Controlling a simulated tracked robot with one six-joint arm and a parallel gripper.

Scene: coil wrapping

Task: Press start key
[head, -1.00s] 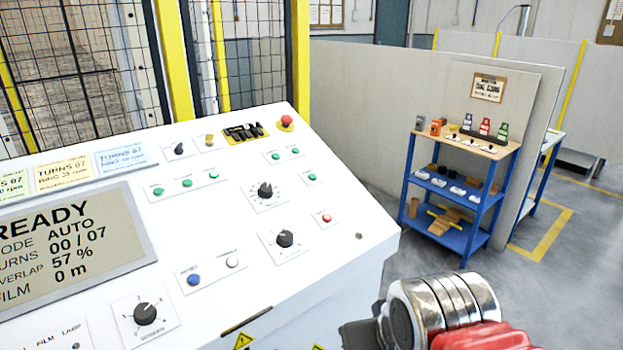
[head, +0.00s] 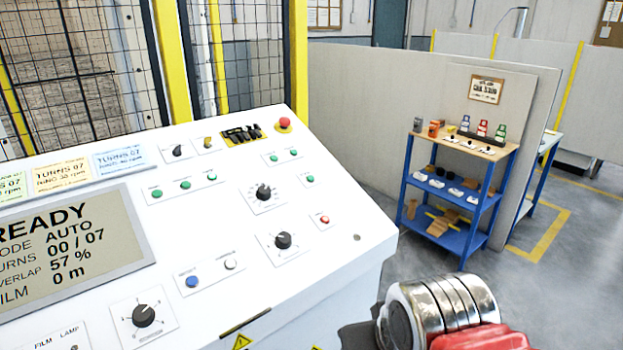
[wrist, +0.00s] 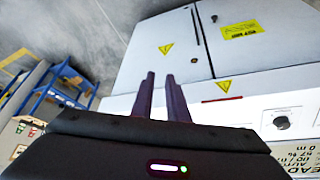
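The white control panel (head: 330,215) slopes across the left and middle of the head view. It carries several green buttons (head: 185,185), a blue button (head: 192,281), a white button (head: 230,263) and a small red button (head: 325,219). Their labels are too small to read, so I cannot tell which is the start key. The display (head: 70,245) reads READY, AUTO, 00 / 07. My gripper (wrist: 160,76) shows two dark fingers with a narrow empty gap between them, pointing at the cabinet's front. In the head view my wrist is right of the panel's front edge, touching no button.
A red mushroom button (head: 284,124) sits at the panel's top corner. Black knobs (head: 283,240) stand among the buttons. A blue shelf unit (head: 462,190) with small items stands to the right. Yellow-framed mesh fencing (head: 215,60) is behind the panel. Open floor lies right of the panel.

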